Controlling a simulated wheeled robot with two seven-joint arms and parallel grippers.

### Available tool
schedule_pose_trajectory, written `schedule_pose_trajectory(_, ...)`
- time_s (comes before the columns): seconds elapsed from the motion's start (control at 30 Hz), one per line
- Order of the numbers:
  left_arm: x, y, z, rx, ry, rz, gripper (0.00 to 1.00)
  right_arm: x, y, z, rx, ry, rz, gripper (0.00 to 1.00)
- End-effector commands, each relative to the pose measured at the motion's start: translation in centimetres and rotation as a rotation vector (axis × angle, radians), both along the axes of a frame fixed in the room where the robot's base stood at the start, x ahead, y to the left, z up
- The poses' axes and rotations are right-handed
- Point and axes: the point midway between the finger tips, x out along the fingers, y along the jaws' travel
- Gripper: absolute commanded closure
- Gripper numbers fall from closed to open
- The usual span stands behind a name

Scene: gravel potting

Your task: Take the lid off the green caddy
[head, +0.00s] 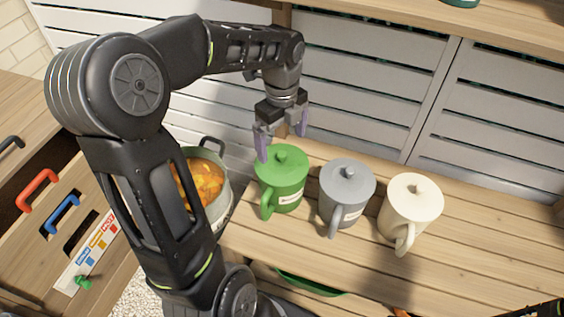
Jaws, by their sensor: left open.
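The green caddy (287,195) stands upright on the wooden bench, its handle toward me and a white label on its side. Its green lid (290,163) sits on top, with a small knob in the middle. My left gripper (282,144) is open and empty, pointing down just behind and above the lid. One finger overlaps the lid's left rear edge in the picture; I cannot tell whether it touches. My right gripper is not in view.
A grey caddy (345,195) and a cream caddy (408,213), both lidded, stand to the right. A pot with orange contents (205,185) is at the left, partly behind my left arm. A slatted wall (370,80) rises behind. The bench right of the cream caddy is clear.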

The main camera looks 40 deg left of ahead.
Motion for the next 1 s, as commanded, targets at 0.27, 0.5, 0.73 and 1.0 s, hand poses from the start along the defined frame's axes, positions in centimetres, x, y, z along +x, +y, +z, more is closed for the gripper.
schedule_pose_trajectory(0.27, 0.0, 0.0, -0.1, 0.001, 0.0, 0.0, 0.0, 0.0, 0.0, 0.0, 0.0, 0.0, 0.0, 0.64)
schedule_pose_trajectory(0.5, -0.1, 0.0, -2.6, 0.0, 0.004, -0.001, 0.0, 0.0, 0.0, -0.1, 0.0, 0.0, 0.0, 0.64)
schedule_pose_trajectory(0.73, -0.1, -0.1, -5.2, 0.0, 0.0, 0.0, 0.0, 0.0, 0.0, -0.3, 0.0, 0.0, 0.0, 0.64)
schedule_pose_trajectory(1.0, -0.1, -0.1, -5.2, 0.001, -0.001, 0.0, 0.0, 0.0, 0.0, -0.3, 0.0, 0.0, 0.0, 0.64)
